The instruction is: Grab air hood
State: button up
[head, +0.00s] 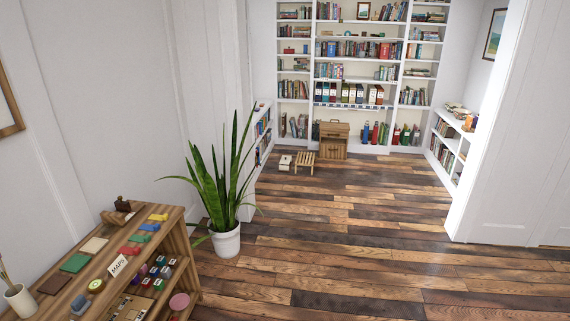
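I cannot make out an air hood in the head view. A wooden shelf unit (184,247) stands at the lower left with small coloured items on its top and shelves. Among them are a yellow roll (96,286), a green flat item (75,262) and a dark brown object (122,204) at the far end. My gripper is not in view.
A potted snake plant (225,241) stands beside the shelf unit. A bookcase (309,99) fills the back wall, with a wooden cabinet (333,140) and a small stool (304,160) before it. The plank floor (345,230) is clear in the middle and right.

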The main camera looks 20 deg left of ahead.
aim_at(286, 159)
jog(key=i+j+u, duration=0.25)
jog(key=i, duration=1)
jog(key=i+j+u, duration=0.1)
jog(key=i+u, duration=0.2)
jog(key=i, duration=0.95)
jog(key=i+u, duration=0.15)
jog(key=i, duration=0.55)
jog(key=i+u, duration=0.1)
jog(key=i, duration=0.6)
jog(key=i+l+u, duration=0.15)
jog(key=i, duration=0.55)
jog(key=i+j, duration=0.1)
jog(key=i, duration=0.95)
jog(key=i+j, duration=0.15)
jog(key=i, duration=0.95)
jog(key=i+u, duration=0.25)
jog(key=i, duration=0.35)
jog(key=i+l+u, duration=0.1)
jog(key=i+u, duration=0.15)
jog(key=i, duration=0.35)
jog(key=i+j, duration=0.35)
jog(key=i, duration=0.2)
jog(key=i+j+u, duration=0.1)
jog(key=i+j, duration=0.3)
jog(key=i, duration=0.15)
